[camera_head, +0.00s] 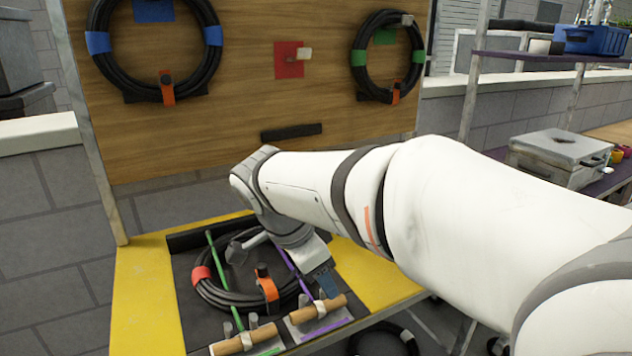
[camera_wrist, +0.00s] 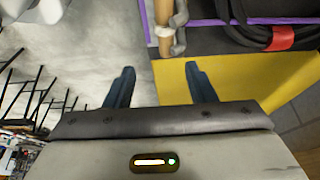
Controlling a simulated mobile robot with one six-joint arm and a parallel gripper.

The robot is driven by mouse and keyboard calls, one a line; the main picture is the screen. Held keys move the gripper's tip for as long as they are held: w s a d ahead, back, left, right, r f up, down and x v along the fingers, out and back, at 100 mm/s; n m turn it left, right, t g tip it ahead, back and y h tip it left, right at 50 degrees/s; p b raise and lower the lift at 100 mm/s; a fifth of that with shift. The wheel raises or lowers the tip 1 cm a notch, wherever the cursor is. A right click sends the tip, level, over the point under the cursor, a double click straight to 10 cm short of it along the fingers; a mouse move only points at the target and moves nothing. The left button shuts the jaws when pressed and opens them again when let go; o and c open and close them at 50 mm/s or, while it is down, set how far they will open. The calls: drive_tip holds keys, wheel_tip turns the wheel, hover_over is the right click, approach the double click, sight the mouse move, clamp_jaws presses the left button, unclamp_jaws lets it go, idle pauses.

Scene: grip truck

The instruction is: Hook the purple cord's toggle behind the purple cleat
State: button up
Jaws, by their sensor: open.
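My gripper (camera_head: 325,285) is open and empty, its blue fingers (camera_wrist: 160,82) over the table's yellow right border in the wrist view. In the head view it hangs just behind and right of the purple cord's wooden toggle (camera_head: 322,307). The toggle also shows at the top of the wrist view (camera_wrist: 165,32), apart from the fingers. The purple cord (camera_head: 289,265) runs over a black cable coil (camera_head: 215,291) towards the toggle. The purple cleat (camera_head: 321,326) has grey posts beside the toggle, on the coil side. Whether the toggle is fully seated cannot be told.
A green cord (camera_head: 218,265) crosses the coil on the left, with its wooden toggle (camera_head: 240,340) at the front. A wooden board (camera_head: 230,130) with hung cable coils stands behind the table. The yellow table border (camera_head: 145,300) is clear at left.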

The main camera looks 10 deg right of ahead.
drive_tip(key=w+d+n+t+y+p, duration=0.1)
drive_tip(key=w+d+n+p, duration=0.2)
drive_tip(key=w, duration=0.6)
drive_tip(key=w+d+n+t+y+p, duration=0.1)
drive_tip(key=w+d+n+y+p, duration=0.1)
drive_tip(key=w+n+p, duration=0.5)
drive_tip(key=w+d+n+t+y+p, duration=0.1)
drive_tip(key=w+d+n+p, duration=0.3)
drive_tip(key=w, duration=0.8)
drive_tip(key=shift+d+n+y+p, duration=0.3)
drive_tip(key=shift+n+y+p, duration=0.2)
drive_tip(key=shift+n+p, duration=0.6)
drive_tip(key=shift+w, duration=0.1)
drive_tip(key=s+a+r, duration=0.2)
drive_tip(key=s+r, duration=0.3)
drive_tip(key=s, duration=0.4)
drive_tip(key=s+a+r, duration=0.2)
drive_tip(key=s+r, duration=0.3)
drive_tip(key=s, duration=0.5)
drive_tip(key=s+f+m+g, duration=0.1)
drive_tip(key=s, duration=1.8)
drive_tip(key=shift+a+h, duration=0.3)
drive_tip(key=shift+a, duration=0.15)
